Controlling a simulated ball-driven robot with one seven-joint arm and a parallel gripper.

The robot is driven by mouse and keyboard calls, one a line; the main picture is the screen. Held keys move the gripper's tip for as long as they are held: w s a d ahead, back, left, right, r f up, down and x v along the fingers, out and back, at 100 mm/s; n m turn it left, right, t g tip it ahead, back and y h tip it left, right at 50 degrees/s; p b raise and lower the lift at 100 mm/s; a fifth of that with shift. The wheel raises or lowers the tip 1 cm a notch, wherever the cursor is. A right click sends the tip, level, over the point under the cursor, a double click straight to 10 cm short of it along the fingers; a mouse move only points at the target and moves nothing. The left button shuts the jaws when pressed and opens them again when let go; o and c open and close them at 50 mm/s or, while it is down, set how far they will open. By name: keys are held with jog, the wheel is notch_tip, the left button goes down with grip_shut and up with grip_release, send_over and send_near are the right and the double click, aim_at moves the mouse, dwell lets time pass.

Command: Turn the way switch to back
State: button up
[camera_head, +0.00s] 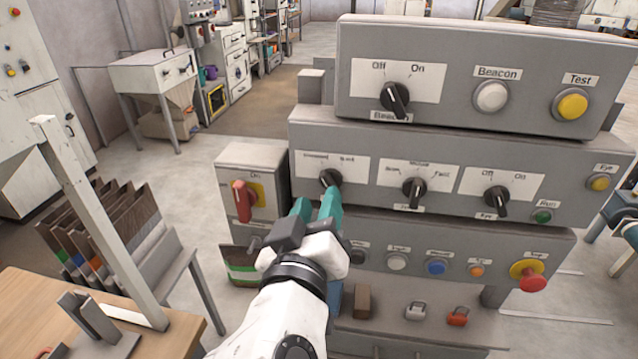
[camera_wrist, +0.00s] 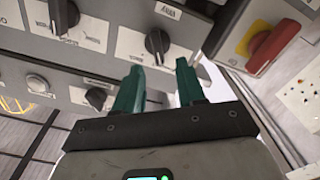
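The way switch (camera_head: 330,179) is a black rotary knob at the left end of the middle grey panel. Its white plate has a blurred word at left and one that looks like "Back" at right; which its pointer faces I cannot tell. In the wrist view the knob (camera_wrist: 157,43) sits just beyond the fingertips, roughly centred on the gap between them. My gripper (camera_head: 316,204) has two teal fingers, spread apart with nothing between them. It also shows in the wrist view (camera_wrist: 158,72). The fingers appear just short of the knob; contact is not visible.
A red switch handle (camera_head: 241,200) on a yellow plate is left of the knob. Similar black knobs (camera_head: 414,190) (camera_head: 496,198) are to the right. Below is a panel with push buttons (camera_head: 437,266) and a red stop button (camera_head: 532,281). A wooden table (camera_head: 170,335) stands at lower left.

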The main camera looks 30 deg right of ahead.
aim_at(326, 184)
jog(key=shift+p+x, duration=0.35)
jog(key=shift+x, duration=1.9)
jog(key=shift+d, duration=0.1)
grip_shut()
